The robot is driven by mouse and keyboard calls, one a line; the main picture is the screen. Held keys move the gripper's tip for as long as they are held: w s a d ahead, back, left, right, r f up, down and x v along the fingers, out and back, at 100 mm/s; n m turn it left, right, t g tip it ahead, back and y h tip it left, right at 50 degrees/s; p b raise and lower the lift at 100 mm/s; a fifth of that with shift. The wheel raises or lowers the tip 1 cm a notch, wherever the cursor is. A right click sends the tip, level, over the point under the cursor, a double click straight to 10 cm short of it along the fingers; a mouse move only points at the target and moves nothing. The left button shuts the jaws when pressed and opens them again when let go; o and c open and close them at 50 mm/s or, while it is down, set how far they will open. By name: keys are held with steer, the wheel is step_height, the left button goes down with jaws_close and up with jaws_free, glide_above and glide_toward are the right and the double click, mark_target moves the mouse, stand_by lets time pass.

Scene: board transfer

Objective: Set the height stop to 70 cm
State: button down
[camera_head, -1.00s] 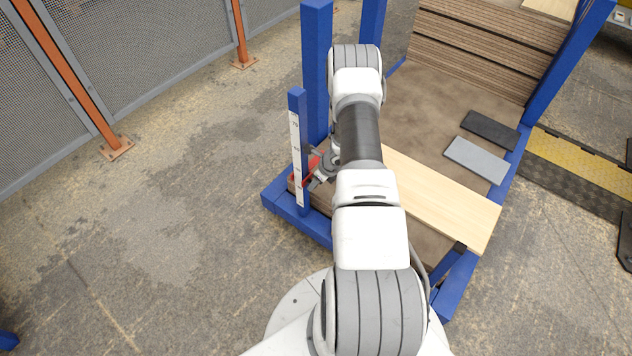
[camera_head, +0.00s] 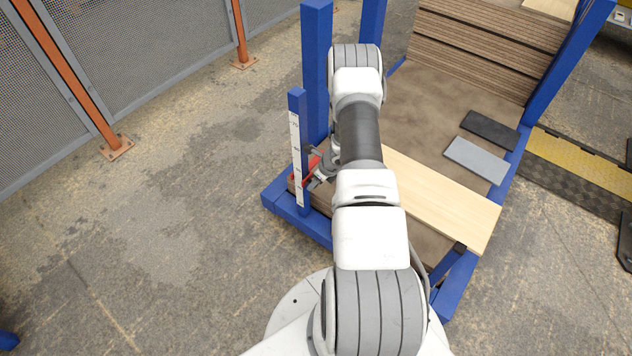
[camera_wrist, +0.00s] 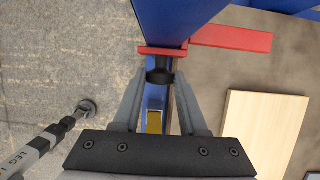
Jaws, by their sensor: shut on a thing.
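The height stop is a red collar with a flat red arm (camera_wrist: 230,38) around a blue post in the wrist view. In the head view the red stop (camera_head: 312,166) shows beside the lower part of the post (camera_head: 298,98), partly hidden by my gripper. A white scale (camera_head: 296,140) runs down the post; a mark near its top looks like 70, and the lower figures are too small to read. My gripper (camera_wrist: 160,108) is shut on the stop's black knob (camera_wrist: 160,77), one finger on each side. The stop sits well below the top mark.
A pale board (camera_head: 440,197) lies on a brown stack inside the blue frame (camera_head: 317,70). A grey slab (camera_head: 477,160) and a dark slab (camera_head: 490,130) lie farther back. A yellow ramp (camera_head: 575,160) is at the right. Open floor lies left of the post.

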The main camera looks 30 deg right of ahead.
step_height(320, 180, up, 24)
steer(key=p, duration=1.3)
steer(key=shift+r+p, duration=0.2)
steer(key=shift+p, duration=0.15)
steer(key=shift+w+d, duration=0.1)
steer(key=c, duration=0.7)
jaws_free()
steer(key=shift+r, duration=0.15)
steer(key=shift+o, duration=1.1)
steer(key=p+v, duration=0.2)
steer(key=v, duration=1.5)
steer(key=shift+p, duration=0.4)
steer(key=shift+r, duration=0.15)
